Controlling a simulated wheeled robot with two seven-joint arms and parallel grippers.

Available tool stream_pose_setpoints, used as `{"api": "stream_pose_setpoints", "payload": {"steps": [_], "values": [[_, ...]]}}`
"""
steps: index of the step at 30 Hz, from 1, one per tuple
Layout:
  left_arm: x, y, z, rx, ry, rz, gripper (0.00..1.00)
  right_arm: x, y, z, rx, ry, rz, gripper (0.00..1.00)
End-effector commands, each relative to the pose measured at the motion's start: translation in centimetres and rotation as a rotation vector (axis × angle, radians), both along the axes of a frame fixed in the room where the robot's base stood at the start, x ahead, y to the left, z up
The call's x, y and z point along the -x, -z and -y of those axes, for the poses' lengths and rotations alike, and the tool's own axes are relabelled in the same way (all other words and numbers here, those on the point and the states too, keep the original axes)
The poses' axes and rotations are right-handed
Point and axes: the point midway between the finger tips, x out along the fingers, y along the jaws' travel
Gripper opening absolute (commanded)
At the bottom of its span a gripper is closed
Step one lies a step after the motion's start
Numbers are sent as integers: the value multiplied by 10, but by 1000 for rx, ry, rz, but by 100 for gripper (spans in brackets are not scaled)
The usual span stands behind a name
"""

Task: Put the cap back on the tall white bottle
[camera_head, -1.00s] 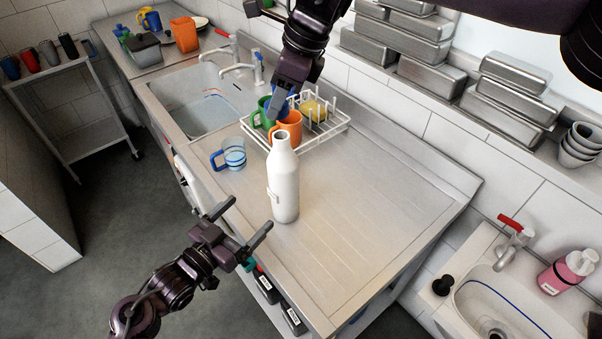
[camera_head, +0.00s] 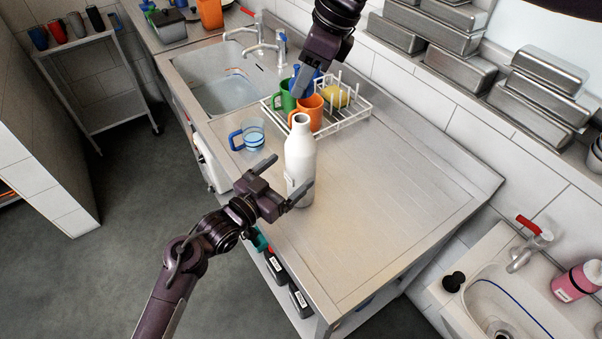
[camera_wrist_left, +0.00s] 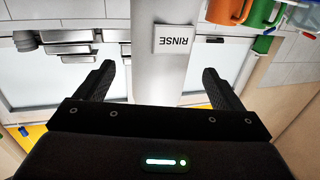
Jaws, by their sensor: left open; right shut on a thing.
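The tall white bottle (camera_head: 300,160) stands upright on the steel counter, its neck uncapped. My left gripper (camera_head: 290,176) is open at the bottle's lower part. In the left wrist view the bottle (camera_wrist_left: 172,105), with its RINSE label upside down, lies between the two spread fingers (camera_wrist_left: 160,82). I cannot tell whether they touch it. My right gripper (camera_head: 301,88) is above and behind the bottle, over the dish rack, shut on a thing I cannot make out. I cannot clearly see the cap.
The white dish rack (camera_head: 350,122) behind the bottle holds a green mug (camera_head: 286,96), an orange mug (camera_head: 309,111) and a yellow thing (camera_head: 337,96). A clear blue-handled mug (camera_head: 252,134) stands left of the bottle. The counter (camera_head: 400,195) right of it is clear.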

Motion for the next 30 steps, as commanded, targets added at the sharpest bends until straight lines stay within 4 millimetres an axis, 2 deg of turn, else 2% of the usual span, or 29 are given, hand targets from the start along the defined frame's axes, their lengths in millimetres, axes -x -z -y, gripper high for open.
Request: {"api": "stream_pose_setpoints", "payload": {"steps": [3, 9, 21, 30], "values": [[-17, -2, 15, 2, 0, 2, 89, 0, 0, 0, 0, 0, 0, 19], [-32, 0, 28, 0, 0, 0, 89, 0, 0, 0, 0, 0, 0, 19], [-36, 0, 32, -1, 0, 0, 89, 0, 0, 0, 0, 0, 0, 19], [-36, 0, 32, -1, 0, 0, 51, 0, 0, 0, 0, 0, 0, 19]]}}
